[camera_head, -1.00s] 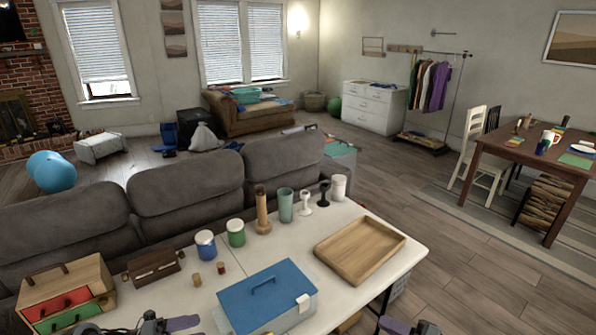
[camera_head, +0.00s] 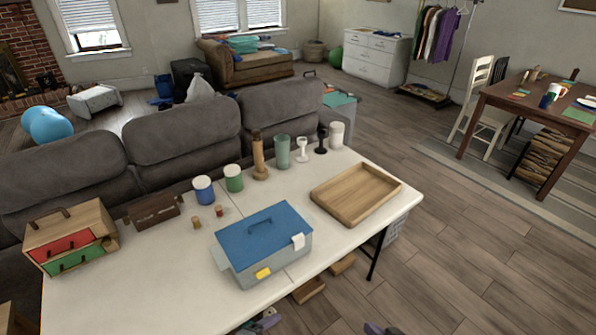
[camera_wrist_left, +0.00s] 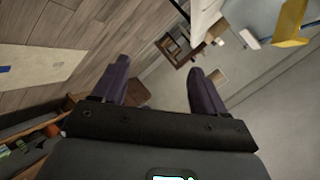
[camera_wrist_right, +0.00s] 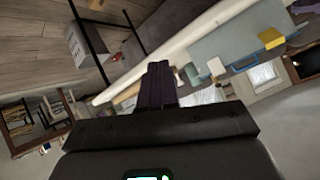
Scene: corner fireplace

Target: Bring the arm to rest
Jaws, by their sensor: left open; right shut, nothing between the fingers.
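My right gripper (camera_head: 383,329) just shows at the bottom edge of the head view, past the table's front edge. In the right wrist view its two dark purple fingers (camera_wrist_right: 158,80) are shut together with nothing between them. Most of both arms is out of the head view.
The white table (camera_head: 130,290) holds a blue-lidded toolbox (camera_head: 262,232), a wooden tray (camera_head: 355,192), a small drawer chest (camera_head: 95,215) and several cups and holders. A grey sofa (camera_head: 185,135) stands behind it. Open floor (camera_head: 480,260) lies right of the table.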

